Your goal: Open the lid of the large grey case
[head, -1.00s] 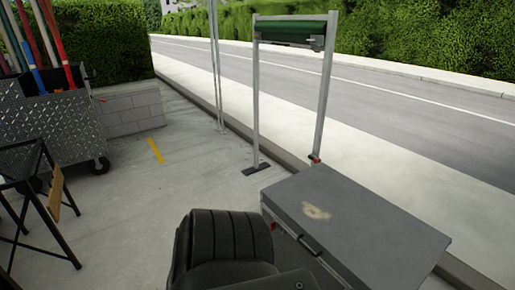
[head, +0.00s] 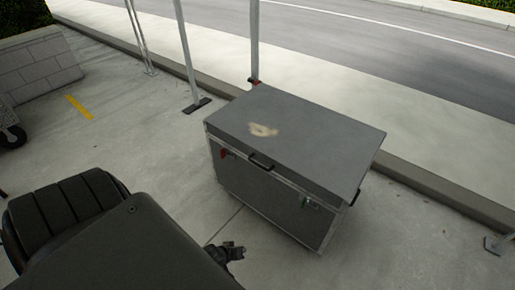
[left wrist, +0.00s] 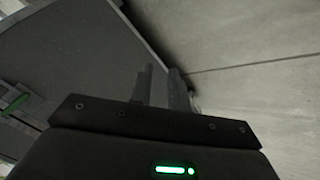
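The large grey case (head: 275,191) stands on the pavement in the middle right of the head view. Its flat grey lid (head: 310,142) lies closed and has a pale worn patch. A black handle (head: 261,162) is on its long front side, with a red latch part (head: 226,153) left of it and a metal latch (head: 310,203) to the right. My left gripper (head: 236,251) is low, in front of the case and apart from it. In the left wrist view its fingers (left wrist: 160,88) show a narrow gap with nothing visible between them. My right gripper is out of view.
A low block wall (head: 40,70) and part of a wheeled cart (head: 12,135) are at the left. A metal stand's post and foot (head: 197,105) are behind the case, close to the kerb (head: 430,185). The pavement left of the case is clear.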

